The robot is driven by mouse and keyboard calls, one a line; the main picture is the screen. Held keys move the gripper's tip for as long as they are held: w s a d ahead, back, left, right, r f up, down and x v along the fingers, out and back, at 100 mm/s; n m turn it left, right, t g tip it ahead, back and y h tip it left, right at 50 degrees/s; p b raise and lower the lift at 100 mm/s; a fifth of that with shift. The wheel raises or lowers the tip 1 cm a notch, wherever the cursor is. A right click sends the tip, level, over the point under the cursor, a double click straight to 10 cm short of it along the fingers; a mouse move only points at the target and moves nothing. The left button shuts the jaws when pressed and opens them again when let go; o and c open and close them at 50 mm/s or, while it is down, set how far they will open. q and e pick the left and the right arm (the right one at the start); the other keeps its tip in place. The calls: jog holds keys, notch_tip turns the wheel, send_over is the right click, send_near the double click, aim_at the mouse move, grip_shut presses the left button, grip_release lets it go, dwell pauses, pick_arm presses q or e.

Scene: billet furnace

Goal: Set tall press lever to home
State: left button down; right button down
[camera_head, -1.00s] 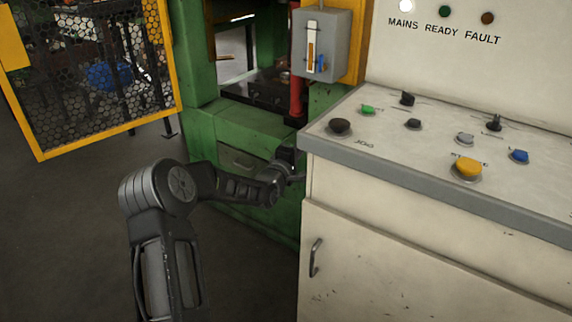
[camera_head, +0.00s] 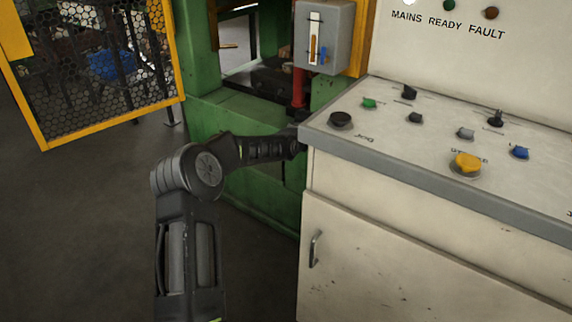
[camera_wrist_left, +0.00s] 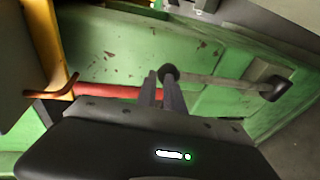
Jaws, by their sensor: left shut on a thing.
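The press lever is a grey metal rod (camera_wrist_left: 215,80) with a round black knob (camera_wrist_left: 168,73) at one end and a dark pivot block (camera_wrist_left: 274,88) at the other, in front of green machine panels in the left wrist view. My left gripper (camera_wrist_left: 160,82) has its fingertips at the knob end and is shut on the lever there; the exact contact is partly hidden by the fingers. In the head view my left arm reaches toward the green press (camera_head: 262,195), and its gripper and the lever are hidden behind the console corner. My right gripper is out of view.
The cream control console (camera_head: 400,160), with several knobs and buttons, stands close right of my left arm. A yellow-framed mesh guard (camera_head: 100,80) stands at left. A red column (camera_head: 299,88) shows on the press, below a grey gauge box (camera_head: 324,38). Open floor lies at lower left.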

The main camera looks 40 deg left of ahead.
pick_arm(q)
jog(key=shift+w+d+r, duration=0.15)
jog(key=shift+w+r, duration=0.1)
jog(key=shift+r, duration=0.3)
notch_tip(320, 180, up, 9)
jog(key=p, duration=0.1)
jog(key=shift+s, duration=0.15)
jog(key=shift+s+a+f, duration=0.1)
jog(key=shift+a, duration=0.1)
